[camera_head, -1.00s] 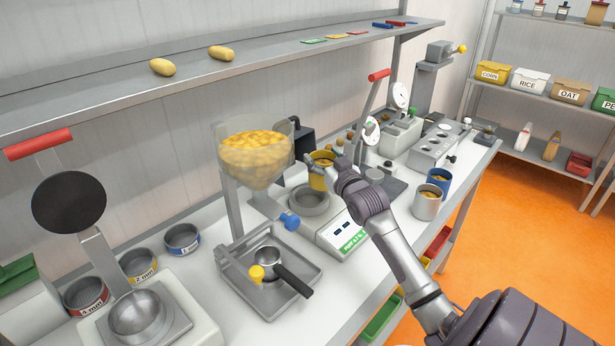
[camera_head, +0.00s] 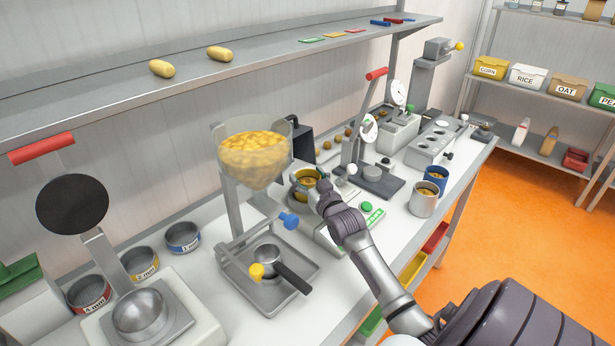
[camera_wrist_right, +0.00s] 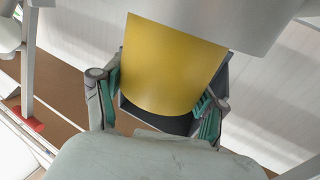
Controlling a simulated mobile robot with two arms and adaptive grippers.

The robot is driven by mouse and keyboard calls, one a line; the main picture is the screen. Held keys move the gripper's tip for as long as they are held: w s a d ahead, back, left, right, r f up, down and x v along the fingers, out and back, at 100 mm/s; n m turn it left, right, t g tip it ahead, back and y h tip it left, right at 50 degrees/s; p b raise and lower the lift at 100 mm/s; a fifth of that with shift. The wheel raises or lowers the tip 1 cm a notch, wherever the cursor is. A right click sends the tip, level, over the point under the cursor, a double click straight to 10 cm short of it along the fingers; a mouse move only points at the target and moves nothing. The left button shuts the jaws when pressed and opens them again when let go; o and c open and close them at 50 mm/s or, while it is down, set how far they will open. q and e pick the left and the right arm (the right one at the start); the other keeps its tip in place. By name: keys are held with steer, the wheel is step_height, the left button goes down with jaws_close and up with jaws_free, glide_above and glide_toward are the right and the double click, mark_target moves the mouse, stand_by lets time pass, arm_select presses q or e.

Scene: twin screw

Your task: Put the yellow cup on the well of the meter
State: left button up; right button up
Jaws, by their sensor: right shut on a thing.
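The yellow cup (camera_head: 303,177), with brownish contents, is held by my right gripper (camera_head: 318,184). It stands upright above the round grey well of the meter, beside the hopper. The meter (camera_head: 373,217) has a green display; its well is mostly hidden behind the cup and gripper. I cannot tell whether the cup touches the well. In the right wrist view the yellow cup (camera_wrist_right: 172,62) sits between the teal pads of the right gripper (camera_wrist_right: 160,100), which is shut on it. My left gripper is not in view.
A hopper of yellow pieces (camera_head: 255,158) stands just left of the cup, over a metal tray (camera_head: 258,300) with a black-handled scoop (camera_head: 290,277). A press with a red handle (camera_head: 376,73) stands behind. Grey (camera_head: 424,200) and blue (camera_head: 436,177) cups stand to the right.

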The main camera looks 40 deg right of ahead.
steer(key=o, duration=1.2)
steer(key=b+v, duration=0.1)
steer(key=v, duration=1.1)
steer(key=shift+r+b, duration=0.15)
steer(key=shift+b, duration=0.15)
